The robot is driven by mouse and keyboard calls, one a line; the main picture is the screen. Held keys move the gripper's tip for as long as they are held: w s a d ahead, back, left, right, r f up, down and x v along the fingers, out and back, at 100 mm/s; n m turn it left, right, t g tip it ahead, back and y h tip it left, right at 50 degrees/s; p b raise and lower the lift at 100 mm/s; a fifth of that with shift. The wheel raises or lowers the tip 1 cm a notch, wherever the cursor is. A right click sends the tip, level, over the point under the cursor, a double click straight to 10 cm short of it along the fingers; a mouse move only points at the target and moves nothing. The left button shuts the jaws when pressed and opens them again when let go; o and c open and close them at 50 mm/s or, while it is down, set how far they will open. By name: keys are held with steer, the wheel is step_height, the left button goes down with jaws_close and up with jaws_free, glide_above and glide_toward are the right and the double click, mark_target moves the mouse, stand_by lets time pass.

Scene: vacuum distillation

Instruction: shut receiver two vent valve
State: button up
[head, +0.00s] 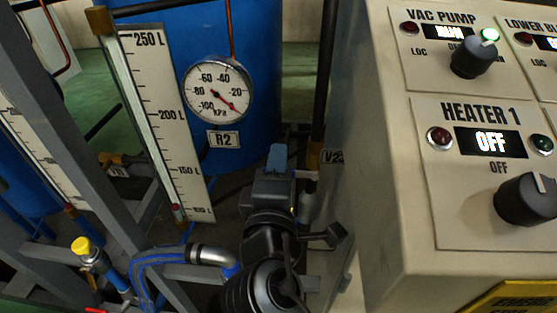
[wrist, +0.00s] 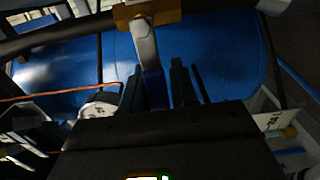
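In the wrist view a valve with a brass-coloured body (wrist: 150,14) sits on a dark pipe at the top. Its pale lever with a blue grip (wrist: 152,85) hangs down toward my gripper (wrist: 158,90). The dark fingers stand on either side of the grip, apparently with narrow gaps; contact is not clear. In the head view my gripper (head: 276,178) is at the blue grip (head: 278,157), in front of the blue tank marked R2 (head: 222,139). My gripper hides most of the valve there, and no vent label is readable.
The control cabinet (head: 390,230) stands close on the right. A level scale (head: 165,110) and a round gauge (head: 217,91) are left of my gripper. Grey frame bars and a yellow-capped valve (head: 82,246) are at lower left. A partly hidden V2 label (head: 333,157) is near the cabinet.

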steer(key=shift+o, duration=1.4)
steer(key=s+b, duration=0.1)
steer(key=s, duration=0.6)
steer(key=shift+s+a, duration=0.15)
steer(key=shift+s, duration=0.25)
steer(key=shift+a, duration=0.1)
